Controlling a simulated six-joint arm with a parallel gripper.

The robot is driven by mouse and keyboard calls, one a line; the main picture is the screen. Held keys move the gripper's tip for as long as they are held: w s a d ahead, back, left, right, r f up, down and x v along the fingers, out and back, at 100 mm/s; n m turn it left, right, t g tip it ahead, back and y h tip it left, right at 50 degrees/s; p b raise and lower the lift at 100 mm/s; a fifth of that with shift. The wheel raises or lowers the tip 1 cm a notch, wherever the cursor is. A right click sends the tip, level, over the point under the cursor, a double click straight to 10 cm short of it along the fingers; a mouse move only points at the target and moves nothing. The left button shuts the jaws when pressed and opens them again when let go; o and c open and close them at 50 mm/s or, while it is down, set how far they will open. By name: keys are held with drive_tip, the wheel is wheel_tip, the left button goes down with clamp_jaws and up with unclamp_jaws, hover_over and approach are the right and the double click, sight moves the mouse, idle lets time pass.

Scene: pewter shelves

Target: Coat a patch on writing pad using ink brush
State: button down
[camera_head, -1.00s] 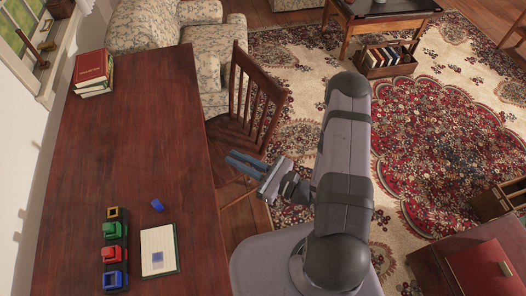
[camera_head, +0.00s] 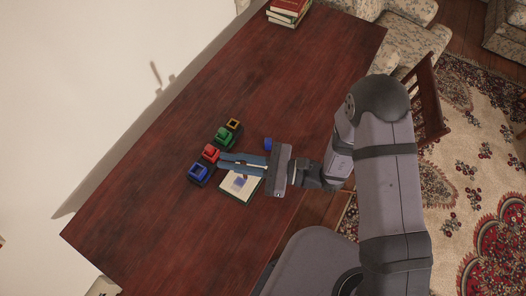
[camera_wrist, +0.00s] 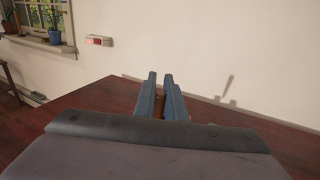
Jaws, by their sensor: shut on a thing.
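The writing pad (camera_head: 229,193) lies on the desk in the head view, a pale sheet on a dark backing with a blue-grey patch. My gripper (camera_head: 220,160) is above the desk; its blue fingers cross over the pad's far part and point left towards the red pot. The wrist view shows the two fingers (camera_wrist: 161,76) side by side with a narrow gap and a little brown between them. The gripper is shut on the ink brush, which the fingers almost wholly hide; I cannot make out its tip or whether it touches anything.
A row of blue (camera_head: 199,173), red (camera_head: 210,153), green (camera_head: 224,136) and yellow-rimmed (camera_head: 233,125) pots stands left of the pad. A small blue block (camera_head: 267,144) lies just beyond the pad. Books (camera_head: 287,12) lie at the far end. Much of the desk (camera_head: 300,80) is clear.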

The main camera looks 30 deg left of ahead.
drive_tip(key=a+n+g, duration=0.1)
drive_tip(key=a+f+g+h, duration=0.1)
drive_tip(key=shift+w+f+n+g, duration=0.2)
drive_tip(key=shift+w+n+g, duration=0.1)
drive_tip(key=shift+n, duration=0.1)
drive_tip(key=shift+f, duration=0.15)
drive_tip(key=shift+w+f+b, duration=2.15)
drive_tip(key=shift+f+b, duration=1.35)
drive_tip(key=shift+f, duration=0.4)
drive_tip(key=s+r+p, duration=0.4)
drive_tip(key=r+p, duration=0.3)
drive_tip(key=r, duration=0.1)
drive_tip(key=shift+s, duration=0.15)
